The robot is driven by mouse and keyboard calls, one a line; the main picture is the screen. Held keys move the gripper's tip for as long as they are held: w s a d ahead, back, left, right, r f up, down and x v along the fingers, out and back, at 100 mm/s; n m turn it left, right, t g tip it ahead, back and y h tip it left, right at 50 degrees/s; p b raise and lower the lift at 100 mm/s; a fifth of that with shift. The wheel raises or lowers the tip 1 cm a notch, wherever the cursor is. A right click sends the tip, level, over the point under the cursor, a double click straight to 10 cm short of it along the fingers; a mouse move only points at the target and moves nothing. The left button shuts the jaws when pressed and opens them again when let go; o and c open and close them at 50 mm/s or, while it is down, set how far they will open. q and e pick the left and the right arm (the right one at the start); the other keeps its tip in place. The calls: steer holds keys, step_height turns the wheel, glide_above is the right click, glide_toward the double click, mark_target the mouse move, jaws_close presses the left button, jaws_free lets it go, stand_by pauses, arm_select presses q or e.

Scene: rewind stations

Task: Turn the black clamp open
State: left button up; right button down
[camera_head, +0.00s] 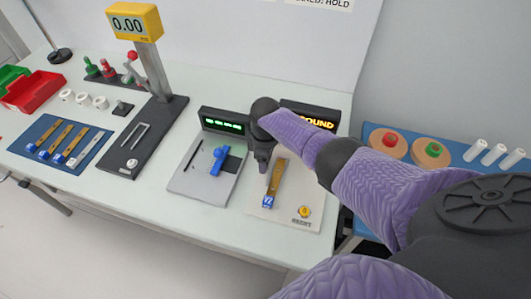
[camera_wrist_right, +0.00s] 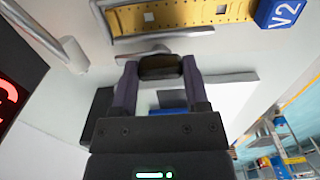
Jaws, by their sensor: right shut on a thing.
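My right gripper (camera_head: 263,162) is pointed down at the brass strip with the blue V2 block (camera_head: 269,200) on the right-hand station plate (camera_head: 290,206). In the right wrist view the gripper (camera_wrist_right: 160,70) is shut on a small dark piece, which looks like the black clamp (camera_wrist_right: 161,66), between its two fingers. The strip (camera_wrist_right: 190,17) and its V2 block (camera_wrist_right: 281,12) lie just beyond the fingertips. In the head view the gripper hides the clamp, so its turn angle cannot be told. My left gripper is not in view.
A grey plate with a blue handle (camera_head: 219,160) and a green-lit display (camera_head: 222,121) stands to the left. An orange-lit display (camera_head: 310,116) is partly behind my right arm. A yellow button (camera_head: 304,211) sits on the plate. A blue tray with spools (camera_head: 431,153) is at right.

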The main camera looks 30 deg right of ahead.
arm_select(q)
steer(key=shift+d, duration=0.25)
arm_select(e)
steer(key=shift+c, duration=0.4)
jaws_free()
step_height(320, 180, up, 10)
steer(key=p, duration=0.5)
steer(key=shift+f, duration=0.2)
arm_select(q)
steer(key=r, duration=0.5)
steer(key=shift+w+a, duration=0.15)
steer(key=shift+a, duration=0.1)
arm_select(e)
steer(key=shift+r, duration=0.2)
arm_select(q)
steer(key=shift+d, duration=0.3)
arm_select(e)
steer(key=shift+f, duration=0.1)
